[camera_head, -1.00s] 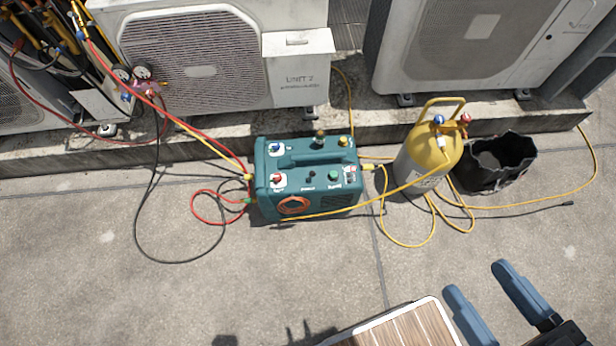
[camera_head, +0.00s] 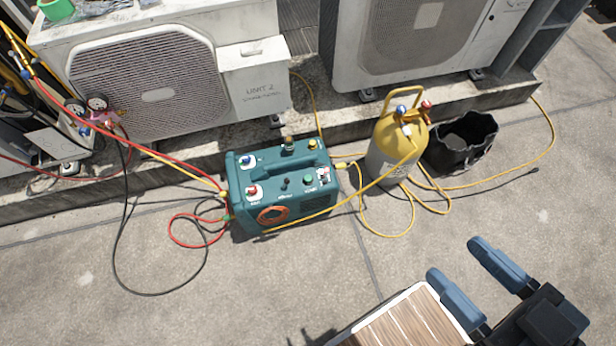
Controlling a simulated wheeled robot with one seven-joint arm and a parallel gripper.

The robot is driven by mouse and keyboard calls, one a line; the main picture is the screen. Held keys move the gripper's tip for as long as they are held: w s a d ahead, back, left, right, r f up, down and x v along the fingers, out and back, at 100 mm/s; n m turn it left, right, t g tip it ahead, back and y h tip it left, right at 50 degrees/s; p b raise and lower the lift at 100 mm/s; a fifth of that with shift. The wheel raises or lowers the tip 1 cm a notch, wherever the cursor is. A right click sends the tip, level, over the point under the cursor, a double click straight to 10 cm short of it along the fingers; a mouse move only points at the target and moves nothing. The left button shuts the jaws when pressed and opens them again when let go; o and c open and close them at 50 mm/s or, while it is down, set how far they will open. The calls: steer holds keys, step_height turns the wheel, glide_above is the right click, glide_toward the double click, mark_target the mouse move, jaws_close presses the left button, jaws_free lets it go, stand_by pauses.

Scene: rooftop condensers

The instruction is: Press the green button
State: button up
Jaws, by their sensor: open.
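The green button (camera_head: 308,181) is on the top panel of a teal recovery machine (camera_head: 295,211), which stands on the concrete near the middle of the view. It sits at the panel's right side, close to a small white-and-red switch plate. A red knob (camera_head: 252,190), a blue knob (camera_head: 245,160) and a yellow knob (camera_head: 312,144) are on the same machine. My gripper (camera_head: 463,272) is at the lower right, its two blue fingers apart with nothing between them. It is well apart from the machine, to the right and nearer to me.
A yellow-topped gas cylinder (camera_head: 397,145) stands right of the machine, with a black bag (camera_head: 461,143) beside it. Yellow hoses (camera_head: 384,236) loop on the floor. Red and black hoses lie at left. Condenser units (camera_head: 155,80) stand behind. A wooden-topped surface (camera_head: 410,322) is at the bottom.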

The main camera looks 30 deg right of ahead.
jaws_close()
stand_by(0.3)
stand_by(1.2)
